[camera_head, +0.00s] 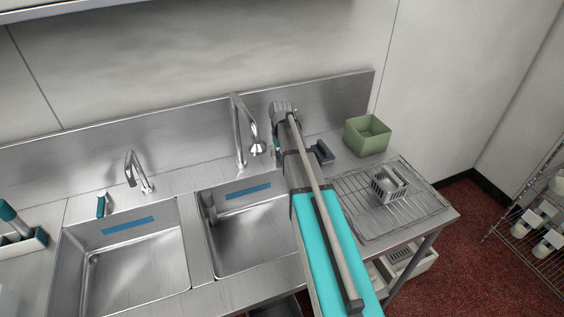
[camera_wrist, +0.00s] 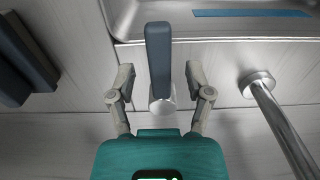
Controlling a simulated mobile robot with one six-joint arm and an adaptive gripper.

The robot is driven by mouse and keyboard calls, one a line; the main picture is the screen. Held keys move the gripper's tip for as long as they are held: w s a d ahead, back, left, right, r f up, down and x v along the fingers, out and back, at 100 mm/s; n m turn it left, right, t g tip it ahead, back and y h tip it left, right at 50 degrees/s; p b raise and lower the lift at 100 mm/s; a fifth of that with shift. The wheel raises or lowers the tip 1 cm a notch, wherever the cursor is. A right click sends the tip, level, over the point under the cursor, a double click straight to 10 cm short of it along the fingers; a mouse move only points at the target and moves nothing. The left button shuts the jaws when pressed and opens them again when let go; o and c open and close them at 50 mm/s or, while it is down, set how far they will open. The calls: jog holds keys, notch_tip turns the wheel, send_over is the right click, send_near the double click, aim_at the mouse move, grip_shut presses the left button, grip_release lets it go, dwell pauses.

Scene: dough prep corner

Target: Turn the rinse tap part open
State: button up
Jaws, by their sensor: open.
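In the wrist view, a dark blue-grey tap lever (camera_wrist: 158,50) points from its round silver base (camera_wrist: 162,104) toward the sink edge. My gripper (camera_wrist: 160,85) is open, one finger on each side of the lever, with a visible gap on both sides. The tall silver rinse tap (camera_head: 239,130) stands behind the right-hand sink; its foot (camera_wrist: 258,84) shows right of my gripper in the wrist view. In the head view, my arm hides the gripper and most of the lever.
The right-hand sink (camera_head: 240,262) has a blue strip inside. A dark blue block (camera_head: 321,152) sits close right of my arm. A green bin (camera_head: 367,135) and a wire rack (camera_head: 352,196) are farther right. Another tap (camera_head: 138,175) stands at the left sink.

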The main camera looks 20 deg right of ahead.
jog(key=shift+f+b, duration=0.3)
jog(key=shift+f, duration=0.2)
grip_shut()
